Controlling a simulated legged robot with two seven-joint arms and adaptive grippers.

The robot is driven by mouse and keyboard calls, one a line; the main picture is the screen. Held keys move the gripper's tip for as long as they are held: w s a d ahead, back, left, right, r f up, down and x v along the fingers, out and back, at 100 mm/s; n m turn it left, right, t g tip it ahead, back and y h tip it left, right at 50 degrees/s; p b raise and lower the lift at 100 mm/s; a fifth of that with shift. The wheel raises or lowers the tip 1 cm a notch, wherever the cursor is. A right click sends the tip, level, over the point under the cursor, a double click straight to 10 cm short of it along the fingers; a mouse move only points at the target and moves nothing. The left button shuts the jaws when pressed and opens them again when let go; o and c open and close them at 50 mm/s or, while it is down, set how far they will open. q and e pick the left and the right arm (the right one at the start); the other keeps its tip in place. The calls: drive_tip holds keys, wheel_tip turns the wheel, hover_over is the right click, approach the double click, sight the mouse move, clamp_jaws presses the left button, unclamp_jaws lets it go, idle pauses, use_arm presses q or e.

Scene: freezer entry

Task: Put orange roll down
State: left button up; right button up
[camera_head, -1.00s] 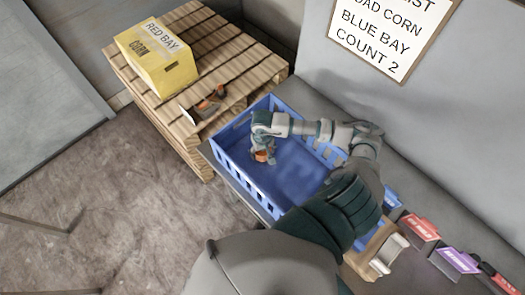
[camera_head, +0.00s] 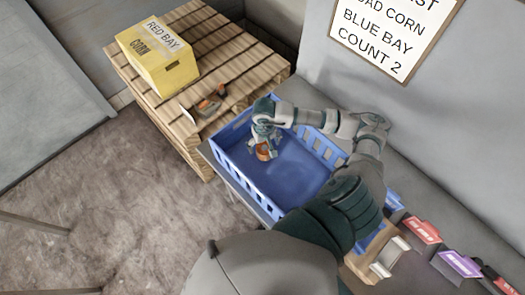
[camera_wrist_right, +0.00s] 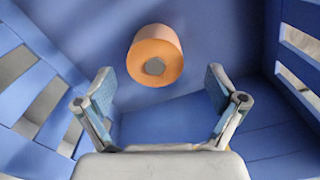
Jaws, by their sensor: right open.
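The orange roll (camera_head: 264,151) is in the blue crate (camera_head: 228,167), near its left end in the head view. In the right wrist view the orange roll (camera_wrist_right: 155,55) rests on the crate floor, with its grey core end toward the camera. My right gripper (camera_head: 263,140) is inside the crate just above the roll. In the wrist view the right gripper (camera_wrist_right: 160,92) has its two fingers spread wide, and the roll lies beyond the fingertips, apart from both. My left gripper does not show.
A wooden pallet stack (camera_head: 235,75) stands behind the crate, carrying a yellow corn box (camera_head: 157,57) and small orange and dark items (camera_head: 210,103). Red (camera_head: 421,229) and purple (camera_head: 459,263) labelled things stand at lower right. The crate's middle and right floor is bare.

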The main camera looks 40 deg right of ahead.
sight(264, 149)
drive_tip(key=r, duration=0.5)
drive_tip(key=shift+d+r+b, duration=0.3)
drive_tip(key=shift+r, duration=0.1)
drive_tip(key=shift+a+r, duration=0.35)
drive_tip(key=shift+a, duration=0.05)
drive_tip(key=shift+d, duration=0.15)
